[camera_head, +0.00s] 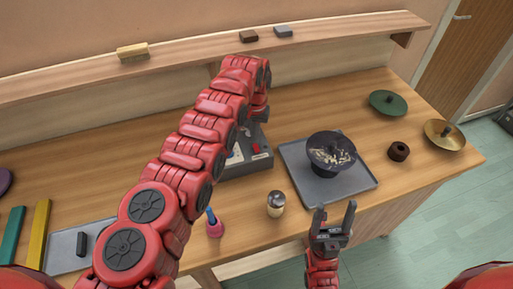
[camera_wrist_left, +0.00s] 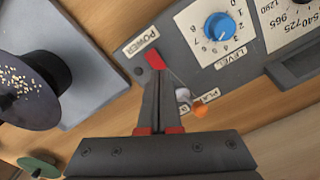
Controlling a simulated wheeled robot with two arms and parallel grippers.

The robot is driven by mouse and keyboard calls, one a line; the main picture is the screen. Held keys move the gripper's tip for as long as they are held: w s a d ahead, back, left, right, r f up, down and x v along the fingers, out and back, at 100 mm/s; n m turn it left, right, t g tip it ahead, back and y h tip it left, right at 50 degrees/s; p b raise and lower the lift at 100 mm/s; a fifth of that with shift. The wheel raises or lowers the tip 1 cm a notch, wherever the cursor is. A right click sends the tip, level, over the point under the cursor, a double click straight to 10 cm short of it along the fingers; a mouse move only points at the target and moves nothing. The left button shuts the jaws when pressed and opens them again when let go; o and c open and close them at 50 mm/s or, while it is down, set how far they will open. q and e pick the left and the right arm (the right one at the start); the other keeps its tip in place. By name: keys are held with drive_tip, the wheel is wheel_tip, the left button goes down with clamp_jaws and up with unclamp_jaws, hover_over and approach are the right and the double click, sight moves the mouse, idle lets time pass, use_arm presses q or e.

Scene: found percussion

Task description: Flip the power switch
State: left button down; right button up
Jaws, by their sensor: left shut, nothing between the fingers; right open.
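The power switch (camera_wrist_left: 154,60) is a small red rocker beside the POWER label on a dark grey control box (camera_wrist_left: 185,60). The box also shows in the head view (camera_head: 247,165), partly behind my left arm. My left gripper (camera_wrist_left: 158,78) is shut and empty, its fingertips right at the switch's lower edge in the left wrist view. I cannot tell whether they touch it. In the head view my own arm hides most of this gripper. My right gripper (camera_head: 335,212) is open and empty near the table's front edge.
A blue knob (camera_wrist_left: 220,26) and an orange knob (camera_wrist_left: 201,111) sit on the box. To its right, a grey tray (camera_head: 358,183) bears a dark bowl (camera_head: 330,146) of pale bits. A shelf (camera_head: 200,65) runs behind.

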sight(255, 145)
use_arm(q)
drive_tip(key=shift+f+b, duration=0.85)
drive_tip(key=shift+f, duration=0.2)
idle(0.4)
drive_tip(key=shift+s, duration=0.1)
drive_tip(key=shift+r+p, duration=0.85)
drive_tip(key=shift+r, duration=0.5)
wheel_tip(255, 145, up, 2)
drive_tip(key=shift+r, duration=1.2)
